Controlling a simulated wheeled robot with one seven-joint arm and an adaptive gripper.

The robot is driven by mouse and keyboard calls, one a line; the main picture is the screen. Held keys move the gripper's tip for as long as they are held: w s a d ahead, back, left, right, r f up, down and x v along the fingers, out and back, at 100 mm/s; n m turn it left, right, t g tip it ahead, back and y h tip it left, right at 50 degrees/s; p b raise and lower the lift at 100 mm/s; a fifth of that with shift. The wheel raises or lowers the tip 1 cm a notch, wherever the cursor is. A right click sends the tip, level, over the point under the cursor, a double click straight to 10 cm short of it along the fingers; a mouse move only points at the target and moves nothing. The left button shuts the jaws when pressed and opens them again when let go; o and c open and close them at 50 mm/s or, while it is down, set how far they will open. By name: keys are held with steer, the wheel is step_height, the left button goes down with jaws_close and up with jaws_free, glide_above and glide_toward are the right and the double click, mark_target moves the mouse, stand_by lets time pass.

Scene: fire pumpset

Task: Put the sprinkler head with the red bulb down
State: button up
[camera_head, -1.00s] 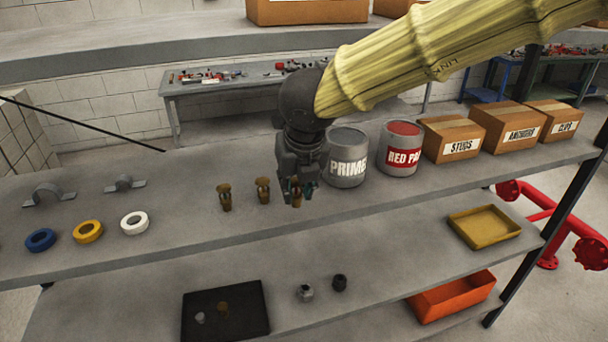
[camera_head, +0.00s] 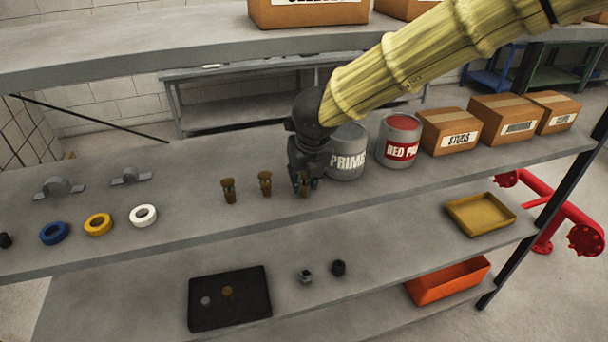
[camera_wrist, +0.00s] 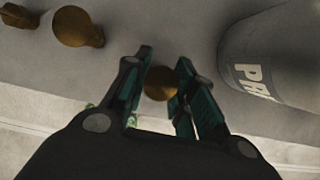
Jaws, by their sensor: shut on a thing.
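My gripper (camera_head: 305,184) is above the grey shelf's right-middle part, just in front of the primer can. It is shut on a brass sprinkler head (camera_head: 304,186), which shows between its fingers; in the wrist view its round brass disc (camera_wrist: 160,84) is between the fingertips (camera_wrist: 166,88). The fingers hide most of it, so I cannot see its bulb colour or whether it touches the shelf. Two other brass sprinkler heads stand upright to its left, a near one (camera_head: 265,183) and a farther one (camera_head: 228,190). Their bulbs are too small to tell.
The primer can (camera_head: 347,155) is close to my gripper's right, with a red paint can (camera_head: 398,142) and cardboard boxes beyond. Tape rings (camera_head: 98,225) and pipe clamps (camera_head: 57,187) are at left.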

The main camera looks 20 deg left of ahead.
steer(key=shift+f, duration=0.1)
steer(key=shift+f, duration=0.1)
steer(key=o, duration=1)
steer(key=shift+o, duration=0.2)
steer(key=b+v, duration=0.3)
steer(key=v, duration=0.9)
steer(key=shift+r, duration=0.2)
